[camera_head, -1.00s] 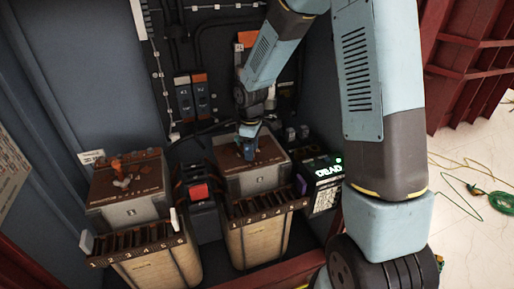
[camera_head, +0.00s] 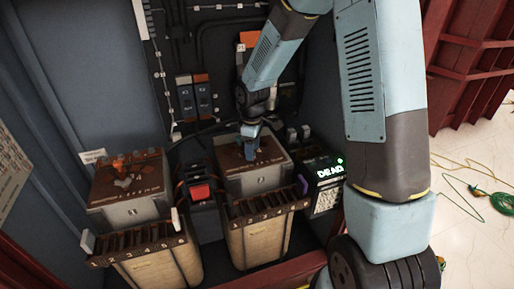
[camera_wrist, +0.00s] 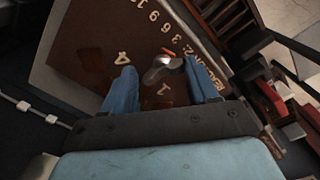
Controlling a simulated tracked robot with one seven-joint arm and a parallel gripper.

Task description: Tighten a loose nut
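My gripper (camera_head: 250,148) points down over the brown top plate (camera_head: 232,160) of the right-hand box. In the wrist view, my gripper's two blue fingers (camera_wrist: 163,92) are apart, with nothing seen held between them. A grey metal piece (camera_wrist: 160,72) with an orange-brown part (camera_wrist: 172,52) lies on the brown plate just beyond the fingertips. It looks like a pointer or lever; I cannot tell if it is the nut. Gold numbers ring it on the plate. No nut shows clearly in either view.
A similar box with a brown top (camera_head: 130,175) and an orange-and-grey fitting stands at left. Between the boxes is a black unit with a red block (camera_head: 199,191). A black box with a lit display (camera_head: 330,172) stands at right. Dark slotted racks (camera_head: 268,203) front both boxes.

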